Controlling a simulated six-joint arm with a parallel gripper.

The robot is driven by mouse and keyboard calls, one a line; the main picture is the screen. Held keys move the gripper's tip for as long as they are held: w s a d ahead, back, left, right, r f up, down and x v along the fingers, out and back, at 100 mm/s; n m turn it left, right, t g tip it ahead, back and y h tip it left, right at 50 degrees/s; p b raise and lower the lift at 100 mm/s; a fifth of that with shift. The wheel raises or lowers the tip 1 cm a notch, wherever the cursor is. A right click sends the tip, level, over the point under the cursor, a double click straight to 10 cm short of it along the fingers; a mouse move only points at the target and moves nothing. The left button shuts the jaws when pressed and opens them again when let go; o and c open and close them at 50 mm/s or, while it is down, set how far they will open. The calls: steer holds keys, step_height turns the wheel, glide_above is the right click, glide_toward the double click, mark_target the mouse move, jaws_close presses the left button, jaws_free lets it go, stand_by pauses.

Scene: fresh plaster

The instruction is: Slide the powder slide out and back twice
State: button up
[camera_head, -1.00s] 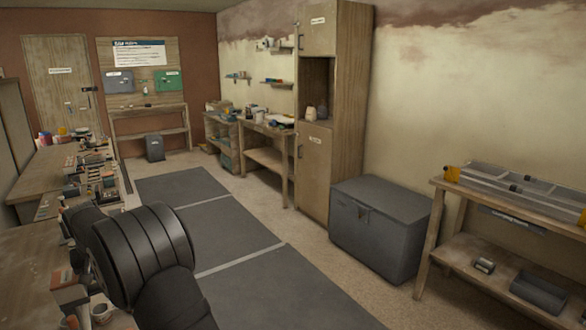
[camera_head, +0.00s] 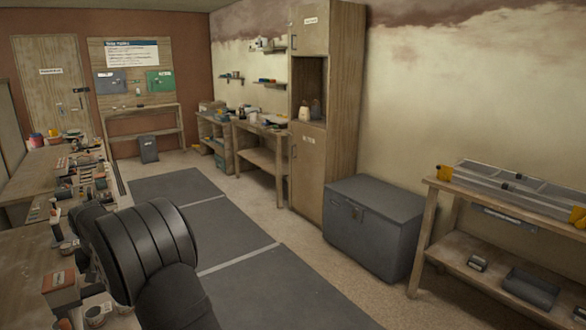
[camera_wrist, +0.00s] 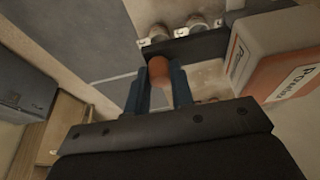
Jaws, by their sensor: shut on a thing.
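My gripper (camera_wrist: 161,85) shows in the wrist view with two blue fingers shut on a reddish-brown rounded knob (camera_wrist: 158,70). I cannot tell from the picture whether the knob belongs to the powder slide. A dark flat bar (camera_wrist: 195,46) lies just beyond the fingertips, with pale round-topped pieces (camera_wrist: 160,33) behind it. In the head view my dark arm covers part of the left bench, and the fingers and the held knob are hidden there.
An orange-and-white box (camera_wrist: 285,55) stands close to the right of the fingers. The left bench (camera_head: 28,260) carries several small items. Grey mats (camera_head: 220,228) cover open floor. A grey chest (camera_head: 373,225) and a tall cabinet (camera_head: 345,130) stand at the right wall.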

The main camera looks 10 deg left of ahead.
steer(key=shift+w+d+r, duration=0.1)
steer(key=shift+w+d, duration=0.2)
steer(key=shift+w, duration=0.05)
stand_by(0.3)
steer(key=shift+s+a, duration=1.3)
steer(key=shift+a, duration=0.05)
steer(key=o, duration=0.7)
